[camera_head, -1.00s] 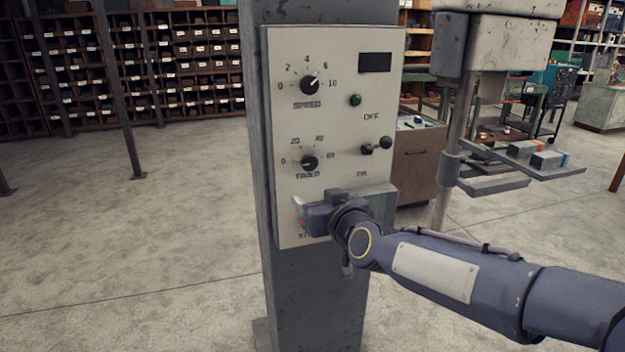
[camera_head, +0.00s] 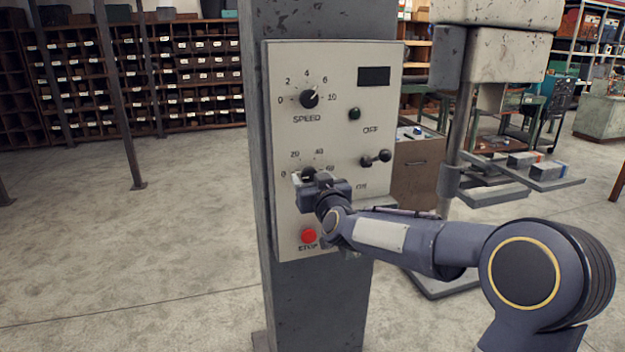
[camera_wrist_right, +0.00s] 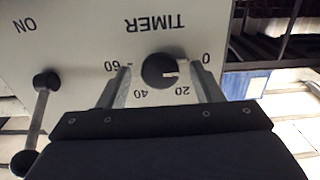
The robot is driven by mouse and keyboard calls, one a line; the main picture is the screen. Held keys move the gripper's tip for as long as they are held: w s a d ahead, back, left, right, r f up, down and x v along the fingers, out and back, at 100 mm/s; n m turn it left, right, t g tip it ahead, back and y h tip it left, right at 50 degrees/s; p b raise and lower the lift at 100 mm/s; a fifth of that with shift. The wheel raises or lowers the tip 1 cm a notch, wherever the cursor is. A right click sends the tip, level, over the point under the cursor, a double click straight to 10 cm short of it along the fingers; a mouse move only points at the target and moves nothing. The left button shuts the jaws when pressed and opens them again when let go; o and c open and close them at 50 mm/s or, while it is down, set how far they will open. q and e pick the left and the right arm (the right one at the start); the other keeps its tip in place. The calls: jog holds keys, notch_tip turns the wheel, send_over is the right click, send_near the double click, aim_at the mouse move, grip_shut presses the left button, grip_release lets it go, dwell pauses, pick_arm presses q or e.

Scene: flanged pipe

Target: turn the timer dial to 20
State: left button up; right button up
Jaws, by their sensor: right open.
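The timer dial (camera_wrist_right: 160,70) is a round black knob on the pale control panel (camera_head: 340,130). In the right wrist view it appears upside down, with 0, 20, 40 and 60 around it. Its white mark points toward the 0 side, between 0 and 20. My right gripper (camera_wrist_right: 162,76) is open, with one finger on each side of the dial and visible gaps between. In the head view my right gripper (camera_head: 303,180) covers the lower part of the timer dial (camera_head: 309,172) and the TIMER label. My left gripper is not in view.
A speed dial (camera_head: 310,98) sits above on the panel. An ON/OFF lever (camera_head: 375,160) stands out to the right, also close beside the gripper in the wrist view (camera_wrist_right: 40,115). A red stop button (camera_head: 308,236) is below. Grey floor lies open to the left.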

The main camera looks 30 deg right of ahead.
jog(key=c, duration=1)
jog(key=shift+f+m+b, duration=0.15)
jog(key=shift+m+b, duration=0.85)
jog(key=shift+b, duration=0.05)
jog(key=m+b, duration=0.1)
jog(key=m, duration=0.1)
jog(key=shift+m+b, duration=0.3)
jog(key=shift+b, duration=0.1)
jog(key=m+b, duration=0.1)
jog(key=m, duration=0.2)
jog(key=shift+m+b, duration=0.3)
jog(key=shift+b, duration=0.1)
jog(key=shift+m+b, duration=0.65)
jog(key=shift+m, duration=1.05)
jog(key=o, duration=1)
